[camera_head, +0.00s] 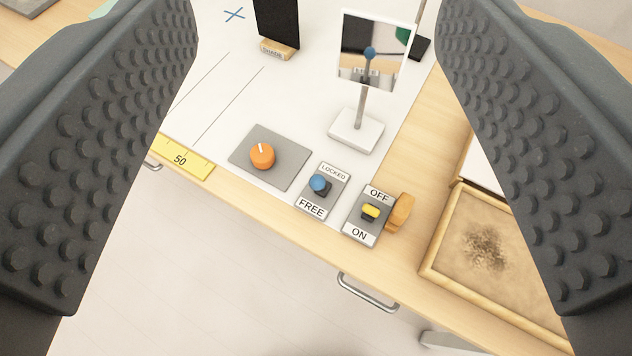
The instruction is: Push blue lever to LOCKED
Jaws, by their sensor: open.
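The blue lever (318,183) has a round blue knob and stands on a small grey plate (335,198). The plate carries a LOCKED label (333,172) at its far end and a FREE label (311,208) at its near end. The knob shows between the two labels; its exact setting is hard to tell from this angle. My gripper (315,170) is open, its two dark studded fingers wide apart at the left and right of the picture. Nothing is between them, and the lever lies beyond them on the table, apart from both.
A mirror on a stand (357,130) rises behind. A sand tray (480,250) sits right.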

